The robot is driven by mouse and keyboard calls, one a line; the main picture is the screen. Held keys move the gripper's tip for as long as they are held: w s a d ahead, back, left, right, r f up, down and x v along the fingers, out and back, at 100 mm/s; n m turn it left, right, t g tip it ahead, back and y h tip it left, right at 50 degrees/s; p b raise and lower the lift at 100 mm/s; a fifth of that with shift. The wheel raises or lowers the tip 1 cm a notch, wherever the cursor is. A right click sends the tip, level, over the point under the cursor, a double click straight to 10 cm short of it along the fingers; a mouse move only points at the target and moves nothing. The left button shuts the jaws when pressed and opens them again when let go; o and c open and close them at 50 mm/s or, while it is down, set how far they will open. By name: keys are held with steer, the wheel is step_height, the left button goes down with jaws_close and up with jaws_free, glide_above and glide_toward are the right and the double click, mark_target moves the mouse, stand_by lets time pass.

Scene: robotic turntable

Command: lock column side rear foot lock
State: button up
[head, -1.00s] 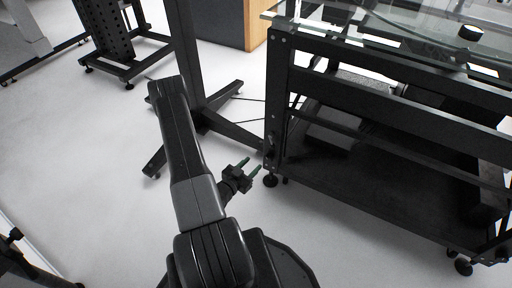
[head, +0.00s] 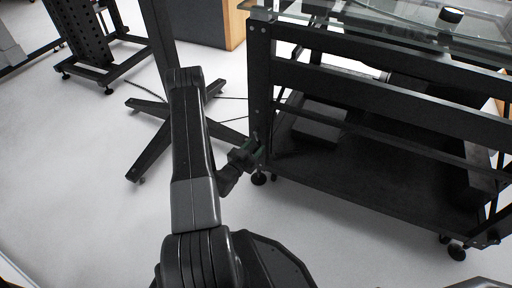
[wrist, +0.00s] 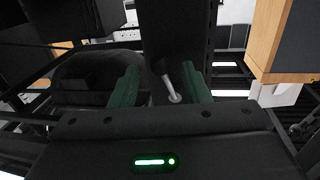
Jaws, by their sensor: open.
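The turntable's black frame (head: 360,180) stands at the right in the head view. Its near corner post (head: 259,85) is beside my gripper (head: 256,152). A round levelling foot (head: 258,178) shows below that post. In the wrist view, a small pale metal lever (wrist: 167,84) stands out against a dark post (wrist: 178,40). My gripper (wrist: 163,78) is open, with one green finger on each side of the lever and visible gaps to it. In the head view the lever area is mostly hidden behind the gripper.
A dark stand with spread legs (head: 150,140) is just left of the turntable frame, close to my arm. A wood-sided cabinet (head: 236,25) is behind. A perforated black column (head: 85,35) stands far left.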

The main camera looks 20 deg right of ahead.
steer(key=shift+x, duration=0.85)
steer(key=shift+c, duration=0.4)
jaws_close()
steer(key=shift+w+a+f+m+b, duration=0.1)
steer(key=shift+w+a+m+b, duration=0.15)
steer(key=shift+m+b, duration=0.65)
steer(key=shift+w+a+m+b, duration=0.2)
steer(key=shift+w+m+b, duration=0.1)
steer(key=shift+m+b, duration=0.55)
steer(key=shift+o, duration=0.4)
jaws_free()
